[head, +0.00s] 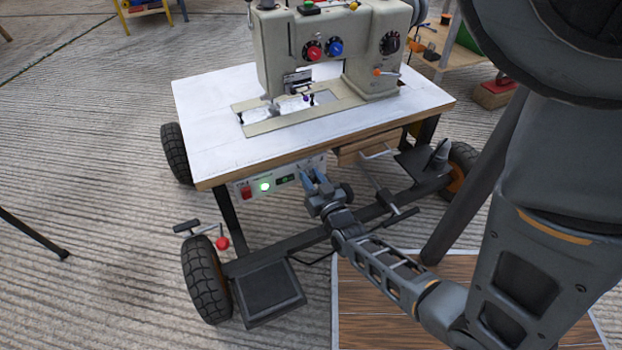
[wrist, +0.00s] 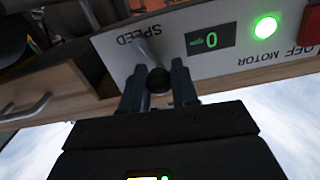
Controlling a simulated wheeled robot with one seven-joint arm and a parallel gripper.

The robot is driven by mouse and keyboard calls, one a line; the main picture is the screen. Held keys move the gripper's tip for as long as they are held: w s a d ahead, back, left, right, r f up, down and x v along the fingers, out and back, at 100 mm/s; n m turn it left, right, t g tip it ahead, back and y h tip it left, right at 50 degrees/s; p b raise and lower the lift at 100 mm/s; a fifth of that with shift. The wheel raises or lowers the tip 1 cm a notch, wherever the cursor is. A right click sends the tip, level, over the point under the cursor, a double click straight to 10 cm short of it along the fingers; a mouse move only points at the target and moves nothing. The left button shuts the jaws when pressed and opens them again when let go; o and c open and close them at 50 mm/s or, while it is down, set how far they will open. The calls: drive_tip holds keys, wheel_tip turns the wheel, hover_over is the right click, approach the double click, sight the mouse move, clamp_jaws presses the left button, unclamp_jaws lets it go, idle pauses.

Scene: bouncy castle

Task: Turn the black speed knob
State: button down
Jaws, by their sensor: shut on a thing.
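The black speed knob (wrist: 158,80) shows in the wrist view on the white control panel, near the upside-down word SPEED. It sits between the two fingers of my gripper (wrist: 157,76), which is shut on it. In the head view my gripper (head: 316,179) reaches the panel (head: 284,179) under the table's front edge, and its fingers hide the knob there. The small display (wrist: 210,40) on the panel shows a green mark and what looks like a 0. A green lamp (wrist: 265,28) beside it is lit.
A sewing machine (head: 325,40) stands on the white table (head: 212,110) above the panel. A red switch (head: 246,192) is at the panel's left end.

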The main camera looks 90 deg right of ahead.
drive_tip(key=shift+s+d+r+m, duration=0.1)
drive_tip(key=shift+s+m, duration=0.1)
drive_tip(key=shift+m, duration=0.6)
drive_tip(key=shift+s+d+m, duration=0.1)
drive_tip(key=shift+s+m, duration=0.15)
drive_tip(key=shift+m, duration=0.55)
drive_tip(key=shift+s+d+r+m, duration=0.1)
drive_tip(key=shift+s+m, duration=0.1)
drive_tip(key=shift+m, duration=0.6)
drive_tip(key=c, duration=0.9)
unclamp_jaws()
drive_tip(key=p+v, duration=0.2)
drive_tip(key=v, duration=0.5)
drive_tip(key=shift+s+a, duration=0.2)
drive_tip(key=shift+a, duration=0.15)
